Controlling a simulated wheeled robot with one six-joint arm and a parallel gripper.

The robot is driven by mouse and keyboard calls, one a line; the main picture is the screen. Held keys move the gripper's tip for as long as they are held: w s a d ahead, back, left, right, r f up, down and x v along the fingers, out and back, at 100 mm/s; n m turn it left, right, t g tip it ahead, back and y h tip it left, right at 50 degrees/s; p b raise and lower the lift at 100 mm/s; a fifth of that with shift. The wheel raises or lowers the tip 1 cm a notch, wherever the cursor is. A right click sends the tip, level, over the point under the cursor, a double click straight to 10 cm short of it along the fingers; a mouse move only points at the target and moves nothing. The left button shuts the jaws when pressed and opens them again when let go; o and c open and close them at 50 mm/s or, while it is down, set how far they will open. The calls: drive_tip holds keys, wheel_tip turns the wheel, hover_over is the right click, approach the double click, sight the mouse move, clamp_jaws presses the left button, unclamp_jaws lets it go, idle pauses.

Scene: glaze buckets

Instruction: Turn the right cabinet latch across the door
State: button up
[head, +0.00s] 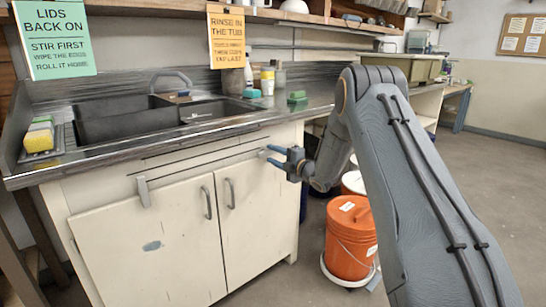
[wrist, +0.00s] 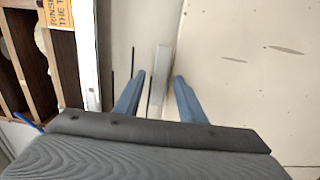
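The right cabinet latch (wrist: 159,82) is a pale grey bar in the wrist view. It lies lengthwise along the strip between the counter edge and the door, roughly parallel to that edge. My gripper (wrist: 158,88) is open, with one blue finger on each side of the latch and gaps visible on both sides. In the head view my gripper (head: 271,155) is at the upper right of the cabinet front, and its fingers largely hide the latch. The right cabinet door (head: 250,225) is closed and has a vertical handle (head: 230,193).
The left latch (head: 143,191) hangs upright over the closed left door (head: 150,245). The counter edge (head: 200,135) runs just above my gripper. Open floor lies at the far right.

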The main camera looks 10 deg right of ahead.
drive_tip(key=shift+w+a, duration=0.1)
drive_tip(key=shift+w, duration=0.05)
drive_tip(key=shift+c, duration=0.5)
clamp_jaws()
